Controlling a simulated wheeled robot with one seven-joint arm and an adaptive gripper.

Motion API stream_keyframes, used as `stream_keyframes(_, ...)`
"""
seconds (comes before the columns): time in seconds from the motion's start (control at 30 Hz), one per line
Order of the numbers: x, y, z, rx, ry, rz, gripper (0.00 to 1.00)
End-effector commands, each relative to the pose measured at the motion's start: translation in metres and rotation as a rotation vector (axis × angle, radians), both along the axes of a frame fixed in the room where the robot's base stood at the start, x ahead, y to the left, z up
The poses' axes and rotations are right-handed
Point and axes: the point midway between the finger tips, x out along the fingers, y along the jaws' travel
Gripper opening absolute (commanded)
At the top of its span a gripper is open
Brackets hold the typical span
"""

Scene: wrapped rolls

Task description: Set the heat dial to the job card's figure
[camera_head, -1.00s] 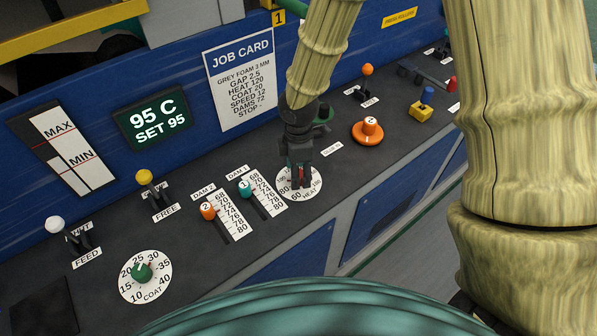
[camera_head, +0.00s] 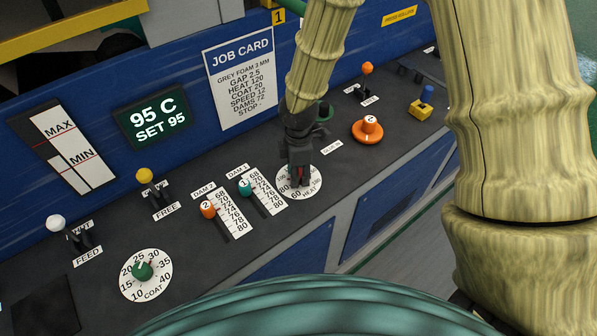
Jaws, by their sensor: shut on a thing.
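The heat dial (camera_head: 313,181) is a white round scale marked HEAT on the dark console. My gripper (camera_head: 299,178) is over it from above, shut on the dial's knob, which it mostly hides along with part of the scale. The job card (camera_head: 243,75) on the blue panel reads HEAT 120, with GAP 2.5, COAT 20, SPEED 12 and DAMS 72. The green display (camera_head: 154,115) reads 95 C, SET 95.
Dam sliders with orange (camera_head: 207,210) and teal (camera_head: 245,188) knobs stand left of the dial. The coat dial (camera_head: 143,272) is farther left. An orange knob (camera_head: 368,129) and a yellow block (camera_head: 421,111) with a blue top are to the right.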

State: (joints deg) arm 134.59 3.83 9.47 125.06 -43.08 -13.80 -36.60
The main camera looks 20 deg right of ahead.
Motion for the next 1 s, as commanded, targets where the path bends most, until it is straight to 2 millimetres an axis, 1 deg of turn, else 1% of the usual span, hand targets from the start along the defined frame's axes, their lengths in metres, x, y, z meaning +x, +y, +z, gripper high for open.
stream_keyframes(0.17, -0.0001, 0.0000, 0.0002, -0.001, 0.000, -0.040, 0.10)
stream_keyframes(0.37, 0.0001, 0.0001, 0.0003, -0.002, 0.000, -0.151, 0.10)
stream_keyframes(0.8, 0.0008, -0.0001, 0.0005, -0.001, 0.000, -0.543, 0.10)
stream_keyframes(1.0, 0.0011, -0.0003, 0.0004, -0.001, 0.000, -0.698, 0.10)
